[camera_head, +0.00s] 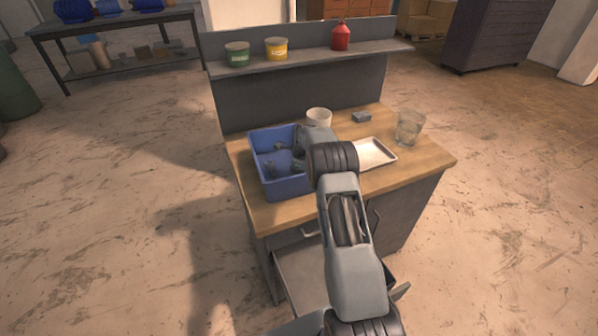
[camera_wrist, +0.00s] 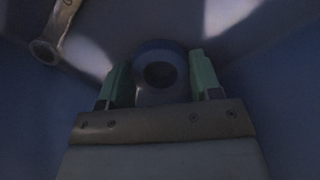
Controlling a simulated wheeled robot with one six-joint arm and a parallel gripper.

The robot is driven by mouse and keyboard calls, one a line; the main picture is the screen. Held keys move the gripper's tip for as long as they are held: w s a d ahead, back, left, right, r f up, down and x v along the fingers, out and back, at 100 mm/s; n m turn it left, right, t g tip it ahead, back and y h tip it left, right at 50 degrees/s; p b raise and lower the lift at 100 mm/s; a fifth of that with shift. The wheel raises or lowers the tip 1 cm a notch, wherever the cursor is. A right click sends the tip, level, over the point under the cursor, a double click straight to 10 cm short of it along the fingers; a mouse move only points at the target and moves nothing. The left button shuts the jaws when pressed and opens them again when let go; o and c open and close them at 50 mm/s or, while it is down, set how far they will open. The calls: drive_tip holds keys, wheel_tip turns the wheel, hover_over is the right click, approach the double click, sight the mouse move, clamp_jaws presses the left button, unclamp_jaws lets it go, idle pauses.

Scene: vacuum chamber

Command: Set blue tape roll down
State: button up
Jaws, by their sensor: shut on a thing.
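The blue tape roll (camera_wrist: 160,48) shows in the wrist view as a dark blue ring with its hole facing the camera. My gripper (camera_wrist: 157,78) has its two green fingers on either side of the roll, shut on it. The roll and gripper are inside a blue bin (camera_head: 287,187) on the wooden workbench (camera_head: 425,160). In the head view my arm and wrist hide the roll. I cannot tell whether the roll touches the bin floor.
A metal wrench (camera_wrist: 58,30) lies in the bin, left in the wrist view. A white cup (camera_head: 318,117), a grey block (camera_head: 362,117), a metal tray (camera_head: 378,152) and a clear container (camera_head: 409,127) stand on the bench. A shelf (camera_head: 310,57) runs behind. An open drawer (camera_head: 305,275) juts out below.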

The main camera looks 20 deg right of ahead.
drive_tip(key=o, duration=0.4)
drive_tip(key=shift+f, duration=0.15)
drive_tip(key=o, duration=0.5)
